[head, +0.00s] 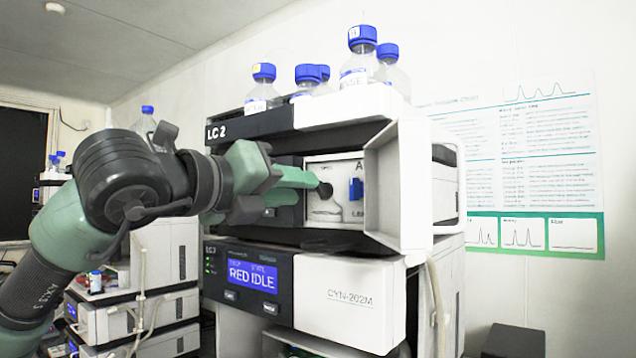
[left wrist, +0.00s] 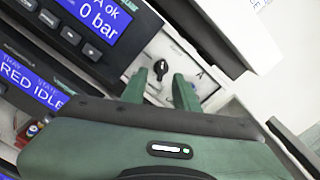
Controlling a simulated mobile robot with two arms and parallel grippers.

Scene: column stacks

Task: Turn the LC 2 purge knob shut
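The LC 2 unit (head: 250,127) has its white front door (head: 402,175) swung open, baring a pale panel. A black purge knob (head: 325,189) sits on that panel, with a blue part (head: 356,188) to its right. My left gripper (head: 312,184) points at the panel, its green fingers close to the black knob. In the left wrist view, the fingers (left wrist: 163,88) are spread apart and the black knob (left wrist: 161,69) shows just beyond the gap between their tips. I cannot tell whether a finger touches it. My right gripper is not in view.
Blue-capped bottles (head: 361,62) stand on top of LC 2. Below it is a module with a "RED IDLE" display (head: 252,275). The open door stands to the right of the panel. A pale tube (head: 437,300) hangs at the lower right. More instruments (head: 135,320) stand at the left.

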